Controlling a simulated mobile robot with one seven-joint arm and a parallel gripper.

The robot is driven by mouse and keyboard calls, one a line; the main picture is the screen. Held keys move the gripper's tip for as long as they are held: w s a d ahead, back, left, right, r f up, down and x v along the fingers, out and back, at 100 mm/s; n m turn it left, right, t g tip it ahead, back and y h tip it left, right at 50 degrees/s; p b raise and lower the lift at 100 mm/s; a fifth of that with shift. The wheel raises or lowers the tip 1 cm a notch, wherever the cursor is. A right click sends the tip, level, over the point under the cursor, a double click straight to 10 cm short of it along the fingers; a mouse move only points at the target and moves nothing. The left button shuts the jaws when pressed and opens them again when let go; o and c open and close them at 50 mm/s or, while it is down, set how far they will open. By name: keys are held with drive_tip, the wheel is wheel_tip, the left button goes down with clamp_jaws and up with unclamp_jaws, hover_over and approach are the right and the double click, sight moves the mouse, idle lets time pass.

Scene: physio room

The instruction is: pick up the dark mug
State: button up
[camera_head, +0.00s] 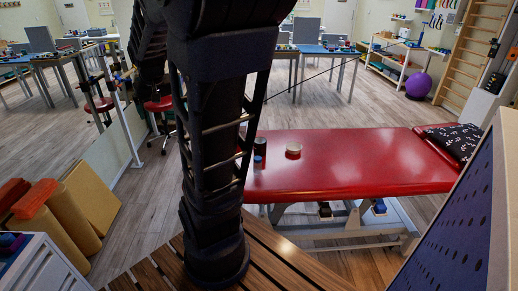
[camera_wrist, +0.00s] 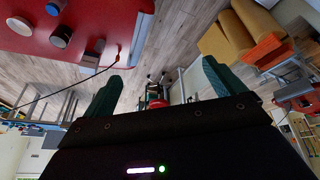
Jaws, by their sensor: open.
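A dark cylinder (camera_head: 260,146), which looks like the dark mug, stands on the red treatment table (camera_head: 350,165) near its left end, partly beside my arm. No handle can be made out. It seems to show in the wrist view as the dark round thing (camera_wrist: 61,36) at the upper left. A small blue-topped item (camera_head: 257,160) and a cream round item (camera_head: 293,148) stand close to it. My gripper (camera_wrist: 160,85) shows in the wrist view with its two fingers wide apart and nothing between them. It is away from the table items. In the head view it cannot be made out.
My arm blocks the head view's centre left. A dark patterned pillow (camera_head: 456,140) lies at the table's right end. Yellow and orange foam blocks (camera_head: 72,212) stand at the left. A dotted blue panel (camera_head: 455,225) rises at the right. Wooden floor is open behind the table.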

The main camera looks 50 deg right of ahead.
drive_tip(key=w+d+f+m, duration=0.1)
drive_tip(key=w+d+f, duration=0.1)
drive_tip(key=w+d, duration=0.3)
drive_tip(key=w+d+f+m, duration=0.1)
drive_tip(key=w+d+f, duration=0.15)
drive_tip(key=d, duration=0.45)
drive_tip(key=m+g+h, duration=0.1)
drive_tip(key=m+h, duration=0.1)
drive_tip(key=m, duration=0.3)
approach(259, 138)
wheel_tip(259, 138, down, 2)
drive_tip(key=s+a, duration=0.1)
drive_tip(key=x, duration=0.4)
drive_tip(key=shift+f, duration=0.4)
drive_tip(key=shift+s+x, duration=0.15)
drive_tip(key=shift+x, duration=1.2)
drive_tip(key=shift+s+x, duration=0.1)
drive_tip(key=shift+x, duration=1.25)
drive_tip(key=c, duration=1.2)
drive_tip(key=shift+c, duration=0.2)
